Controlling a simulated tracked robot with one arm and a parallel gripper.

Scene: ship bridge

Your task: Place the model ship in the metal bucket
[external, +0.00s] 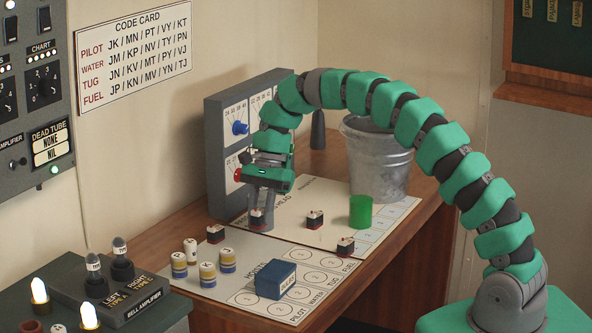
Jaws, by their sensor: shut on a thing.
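Small model ships with dark hulls, red lower edges and white tops stand on the chart: one at the left (215,233), one in the middle (314,219) and one at the right (345,246). My gripper (261,212) points down at the chart's left part. It is shut on a small dark and reddish thing (258,227), which looks like another model ship, mostly hidden by the fingers. It is low over the chart; whether it touches is unclear. The grey metal bucket (378,178) stands upright at the back right of the desk, behind my arm; its inside is hidden.
A green cylinder (360,211) stands in front of the bucket. A blue box (275,281) and several banded cylinders (208,274) sit on the front sheet. A grey dial panel (216,150) rises close behind my gripper. A dark cone (318,131) stands left of the bucket.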

